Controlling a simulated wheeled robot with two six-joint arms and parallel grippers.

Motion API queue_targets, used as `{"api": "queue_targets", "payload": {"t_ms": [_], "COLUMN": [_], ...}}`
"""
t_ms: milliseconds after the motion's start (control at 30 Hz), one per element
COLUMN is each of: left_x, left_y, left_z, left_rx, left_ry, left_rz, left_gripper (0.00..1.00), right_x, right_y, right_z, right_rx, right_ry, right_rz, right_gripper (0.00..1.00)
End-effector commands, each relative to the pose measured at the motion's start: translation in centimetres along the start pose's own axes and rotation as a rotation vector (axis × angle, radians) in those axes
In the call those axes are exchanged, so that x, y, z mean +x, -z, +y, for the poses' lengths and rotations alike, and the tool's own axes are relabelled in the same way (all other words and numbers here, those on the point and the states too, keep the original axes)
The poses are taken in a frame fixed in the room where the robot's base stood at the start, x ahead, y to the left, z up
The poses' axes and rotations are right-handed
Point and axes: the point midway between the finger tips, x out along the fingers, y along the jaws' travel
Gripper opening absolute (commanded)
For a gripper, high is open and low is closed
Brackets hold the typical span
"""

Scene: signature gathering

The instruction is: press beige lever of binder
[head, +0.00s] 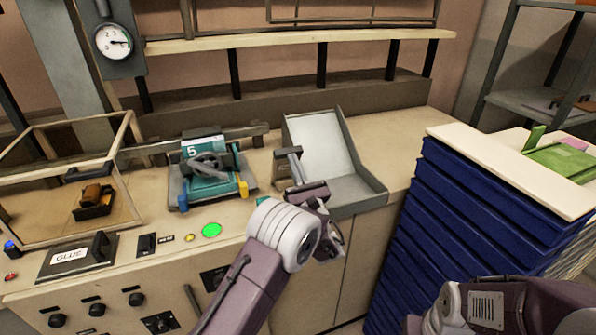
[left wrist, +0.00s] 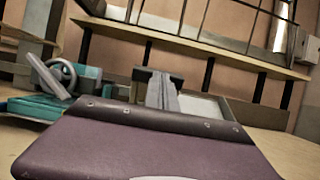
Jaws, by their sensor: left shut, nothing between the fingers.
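The grey open tray-like unit with a slanted pale plate (head: 330,150), likely the binder, stands on the counter. The crossbar also shows in the left wrist view (left wrist: 150,74). My left gripper (head: 292,159) is shut and empty, its grey fingers pointing at the crossbar. The fingertips (left wrist: 161,77) appear at or just under the bar; I cannot tell whether they touch. My right gripper is not in view; only part of my right arm shows.
A teal machine marked 5 (head: 205,170) stands left of the tray. A glass case (head: 70,180) and a glue box (head: 75,255) are farther left. A stack of blue drawers (head: 460,220) stands at right. A green button (head: 211,230) is on the counter front.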

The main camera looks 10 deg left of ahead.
Motion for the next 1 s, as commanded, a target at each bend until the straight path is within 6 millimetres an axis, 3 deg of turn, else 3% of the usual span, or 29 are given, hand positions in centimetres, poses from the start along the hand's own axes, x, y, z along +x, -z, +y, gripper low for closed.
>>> {"api": "queue_targets", "payload": {"t_ms": [367,533,767,1000], "left_x": [0.1,0.9,3.5,7.4], "left_y": [0.0,-0.5,-1.4,-1.5], "left_z": [0.0,0.0,0.0,0.1], "left_rx": [0.0,0.0,-0.002,-0.004], "left_ry": [0.0,0.0,-0.002,-0.003], "left_rz": [0.003,0.039,0.178,0.397], "left_gripper": [0.0,0.0,0.0,0.0], "right_x": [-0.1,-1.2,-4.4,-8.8], "right_y": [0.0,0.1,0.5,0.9], "right_z": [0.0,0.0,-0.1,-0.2], "right_rx": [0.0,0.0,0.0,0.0], "right_ry": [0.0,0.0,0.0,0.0], "right_rz": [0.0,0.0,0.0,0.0], "right_gripper": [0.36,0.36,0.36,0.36]}}
